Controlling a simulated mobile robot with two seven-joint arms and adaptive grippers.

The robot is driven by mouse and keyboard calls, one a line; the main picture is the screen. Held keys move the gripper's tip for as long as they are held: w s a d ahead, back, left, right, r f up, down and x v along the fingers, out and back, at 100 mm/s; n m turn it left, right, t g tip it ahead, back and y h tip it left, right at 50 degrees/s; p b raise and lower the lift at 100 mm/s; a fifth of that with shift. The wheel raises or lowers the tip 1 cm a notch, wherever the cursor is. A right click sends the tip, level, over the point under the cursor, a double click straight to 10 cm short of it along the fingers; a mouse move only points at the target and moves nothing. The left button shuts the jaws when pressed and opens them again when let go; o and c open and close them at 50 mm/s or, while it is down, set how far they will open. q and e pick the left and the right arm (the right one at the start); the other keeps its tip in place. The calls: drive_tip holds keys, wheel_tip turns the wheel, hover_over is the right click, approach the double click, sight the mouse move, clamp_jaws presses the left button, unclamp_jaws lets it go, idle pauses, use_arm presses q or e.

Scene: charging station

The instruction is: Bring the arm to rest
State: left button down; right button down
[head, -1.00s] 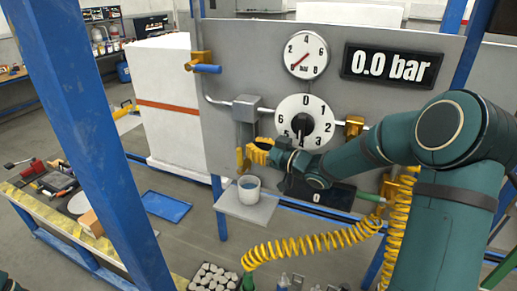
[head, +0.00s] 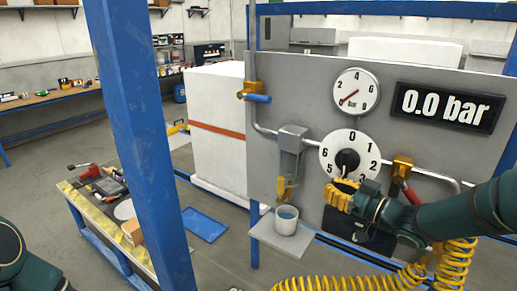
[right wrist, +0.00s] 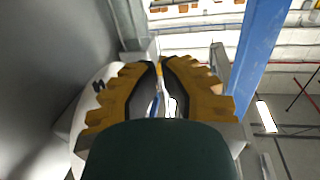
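My right gripper (head: 335,195) has yellow ribbed fingers and is in front of the lower part of the white dial (head: 330,150) with its black knob (head: 347,161). Whether it touches the dial cannot be told. In the right wrist view the fingers (right wrist: 160,66) meet at their tips with nothing visible held, and a white disc (right wrist: 80,135) is close at the left. My right arm (head: 450,215) comes in from the right edge. Part of my left arm (head: 25,265) shows at the lower left; its gripper is out of view.
A grey panel (head: 285,95) carries a gauge (head: 357,75), a display (head: 447,105) reading 0.0 bar and a red-handled valve (head: 410,192). A cup (head: 286,222) stands on a small shelf (head: 280,240). A yellow coiled hose (head: 455,265) hangs low right. A blue post (head: 150,130) stands left.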

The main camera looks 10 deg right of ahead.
drive_tip(key=w+a+f+m+g+h+b, duration=0.1)
drive_tip(key=a+f+m+g+h, duration=0.3)
drive_tip(key=f, duration=0.8)
drive_tip(key=w+a+f+m+b, duration=0.1)
drive_tip(key=a+f+m+b, duration=0.15)
drive_tip(key=a+f, duration=0.6)
drive_tip(key=s+a+f+g, duration=0.4)
drive_tip(key=s+f, duration=0.5)
drive_tip(key=f, duration=0.2)
drive_tip(key=s+a+f+m+g+h+b, duration=0.1)
drive_tip(key=s+a+f+g, duration=0.4)
drive_tip(key=s+f, duration=0.5)
drive_tip(key=shift+f, duration=0.7)
